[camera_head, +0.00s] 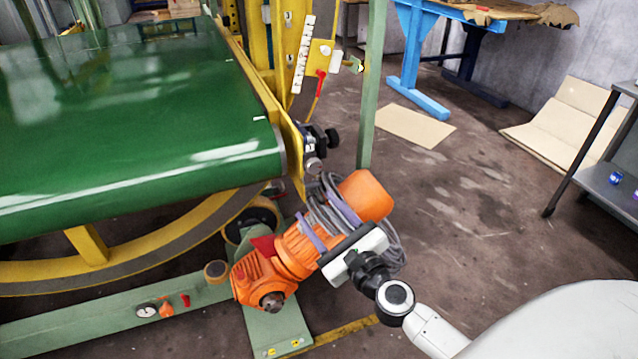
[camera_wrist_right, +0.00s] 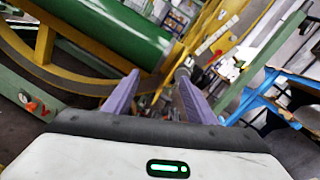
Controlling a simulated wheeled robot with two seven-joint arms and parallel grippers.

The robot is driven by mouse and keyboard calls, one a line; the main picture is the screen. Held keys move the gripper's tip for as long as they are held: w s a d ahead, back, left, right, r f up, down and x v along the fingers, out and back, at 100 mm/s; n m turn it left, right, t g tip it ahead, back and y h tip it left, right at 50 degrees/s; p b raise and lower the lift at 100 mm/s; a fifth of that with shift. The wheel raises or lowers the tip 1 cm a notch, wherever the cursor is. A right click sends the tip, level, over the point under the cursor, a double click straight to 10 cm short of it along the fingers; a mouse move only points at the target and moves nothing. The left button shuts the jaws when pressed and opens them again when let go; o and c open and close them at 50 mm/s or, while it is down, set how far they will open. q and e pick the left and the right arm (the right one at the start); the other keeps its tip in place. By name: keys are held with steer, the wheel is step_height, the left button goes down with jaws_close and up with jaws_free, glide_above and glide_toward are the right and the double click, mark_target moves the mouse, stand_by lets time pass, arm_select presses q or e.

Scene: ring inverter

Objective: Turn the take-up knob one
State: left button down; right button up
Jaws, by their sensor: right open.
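A black knob (camera_head: 329,138) sticks out from the yellow side frame at the end of the green belt. A small grey round knob (camera_head: 313,165) sits just below it. I cannot tell from the frames which of them is the take-up knob. My right gripper (camera_head: 313,197) is open, with its purple fingers spread and pointing up toward the knobs, apart from them. In the right wrist view a grey round part (camera_wrist_right: 183,73) shows close to the right fingertip, and the open fingers (camera_wrist_right: 159,78) hold nothing. My left gripper is not in view.
An orange motor (camera_head: 262,275) with coiled grey cable (camera_head: 345,215) lies behind and around my right gripper. The green belt (camera_head: 140,120) fills the left. A green post (camera_head: 371,90) stands close behind the knobs.

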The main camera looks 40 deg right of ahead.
mark_target(315, 168)
steer(key=w+d+m+h, duration=0.1)
steer(key=w+d+m, duration=0.1)
steer(key=w, duration=0.1)
steer(key=w+d+m+h+b, duration=0.1)
steer(key=w+d+m, duration=0.2)
steer(key=w, duration=0.1)
steer(key=w+d+m+b, duration=0.1)
steer(key=w+d+m, duration=0.1)
steer(key=w, duration=0.1)
steer(key=shift+w+d+f+m+g+h, duration=0.1)
steer(key=shift+w+d+m+g+h, duration=0.1)
steer(key=shift+m+g+h, duration=0.15)
steer(key=shift+w+d, duration=0.15)
steer(key=shift+w, duration=0.55)
steer(key=shift+c, duration=0.4)
steer(key=c, duration=1)
steer(key=shift+o, duration=0.2)
